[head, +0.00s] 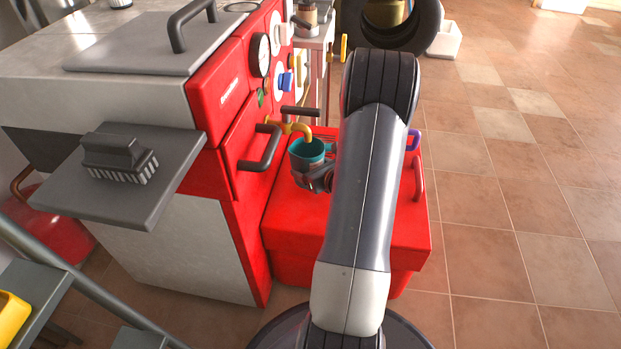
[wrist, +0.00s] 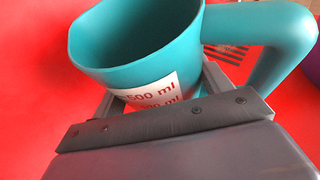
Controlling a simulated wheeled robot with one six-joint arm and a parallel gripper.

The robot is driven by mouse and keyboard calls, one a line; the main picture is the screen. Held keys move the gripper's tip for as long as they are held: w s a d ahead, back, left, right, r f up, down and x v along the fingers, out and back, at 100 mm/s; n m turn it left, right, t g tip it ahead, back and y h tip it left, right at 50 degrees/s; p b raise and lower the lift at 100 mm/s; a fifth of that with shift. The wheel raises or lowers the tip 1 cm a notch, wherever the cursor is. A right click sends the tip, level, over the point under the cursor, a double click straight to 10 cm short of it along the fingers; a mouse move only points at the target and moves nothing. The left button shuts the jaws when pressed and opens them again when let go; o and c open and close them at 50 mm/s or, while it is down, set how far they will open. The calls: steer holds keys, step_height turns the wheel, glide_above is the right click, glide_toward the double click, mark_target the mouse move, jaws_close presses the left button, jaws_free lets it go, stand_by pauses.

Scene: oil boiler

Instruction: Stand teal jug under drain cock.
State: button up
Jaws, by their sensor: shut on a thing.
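The teal jug (head: 307,153) is upright over the top of the red box (head: 290,225), just under the spout of the brass drain cock (head: 299,129). My gripper (head: 316,180) is shut on the jug, low on its near side. In the wrist view the jug (wrist: 135,40) fills the upper part, with its handle to the right and a white "500 ml" label facing my gripper (wrist: 160,100). The jug's inside looks empty where it shows. I cannot tell whether its base touches the box top.
A dark oven-style handle (head: 262,150) juts from the red boiler front (head: 225,95) left of the jug. A grey shelf (head: 170,190) holds a black brush (head: 118,155). A purple thing (head: 413,139) is at the box's right edge. Tiled floor (head: 520,230) is clear at right.

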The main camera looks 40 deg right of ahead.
steer(key=shift+f+b, duration=0.85)
steer(key=shift+f, duration=0.9)
steer(key=shift+f, duration=0.2)
steer(key=o, duration=1)
steer(key=shift+r, duration=0.15)
steer(key=shift+s+r, duration=0.1)
steer(key=shift+r, duration=0.1)
steer(key=d+p+v, duration=0.1)
steer(key=p+v, duration=0.2)
steer(key=v, duration=0.8)
steer(key=shift+s+a, duration=0.35)
steer(key=shift+a, duration=0.1)
